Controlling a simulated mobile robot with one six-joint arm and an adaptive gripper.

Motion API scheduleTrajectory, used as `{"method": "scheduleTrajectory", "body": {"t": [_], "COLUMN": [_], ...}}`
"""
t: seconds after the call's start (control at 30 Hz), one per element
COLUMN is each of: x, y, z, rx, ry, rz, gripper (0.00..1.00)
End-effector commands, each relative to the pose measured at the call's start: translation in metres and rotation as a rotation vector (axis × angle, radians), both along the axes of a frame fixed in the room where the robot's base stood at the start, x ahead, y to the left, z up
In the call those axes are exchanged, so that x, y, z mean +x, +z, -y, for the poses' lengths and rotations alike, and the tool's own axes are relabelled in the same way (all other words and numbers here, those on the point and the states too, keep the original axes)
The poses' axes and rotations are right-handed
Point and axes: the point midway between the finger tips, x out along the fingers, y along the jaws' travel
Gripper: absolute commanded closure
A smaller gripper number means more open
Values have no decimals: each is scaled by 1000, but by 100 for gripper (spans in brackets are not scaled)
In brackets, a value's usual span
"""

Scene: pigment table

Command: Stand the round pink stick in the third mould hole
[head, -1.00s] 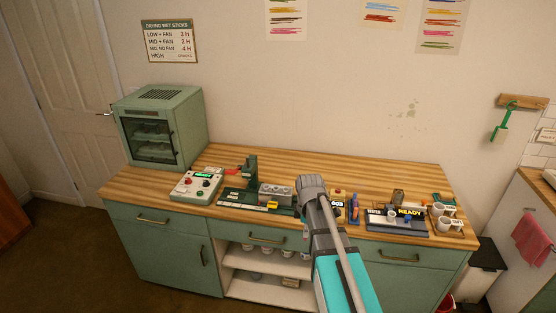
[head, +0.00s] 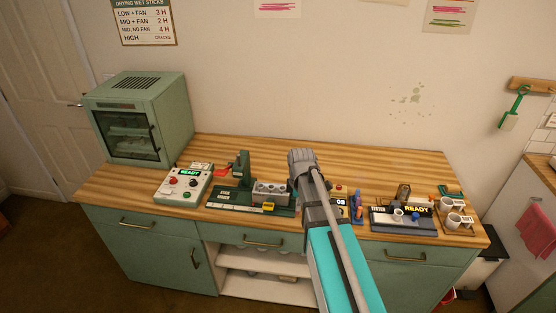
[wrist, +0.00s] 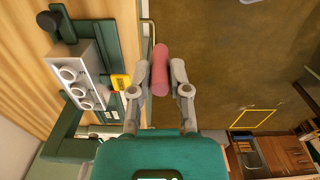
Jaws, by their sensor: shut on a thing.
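The round pink stick (wrist: 160,70) is between the fingers of my gripper (wrist: 159,73) in the wrist view. My gripper is shut on it, and the stick extends past the fingertips. The grey mould (wrist: 85,60) lies to the left of the gripper in the wrist view, with round holes in its top; the stick is apart from it. In the head view the mould (head: 271,187) sits on a green base, left of my arm. My gripper's fingers and the stick are hidden behind my arm there.
A yellow tag (wrist: 120,81) is on the mould's near side. A green post (head: 242,168) stands behind the base's left part. A control box (head: 183,186) marked READY is further left. The back of the wooden worktop (head: 380,160) is clear.

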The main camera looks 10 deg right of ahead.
Motion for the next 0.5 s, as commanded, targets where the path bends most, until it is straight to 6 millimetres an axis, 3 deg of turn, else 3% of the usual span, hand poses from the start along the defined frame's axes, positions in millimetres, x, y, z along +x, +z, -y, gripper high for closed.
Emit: {"method": "scheduleTrajectory", "body": {"t": [0.5], "x": [1], "y": [0], "z": [-8], "rx": [0], "ry": [16], "rz": [0], "gripper": [100]}}
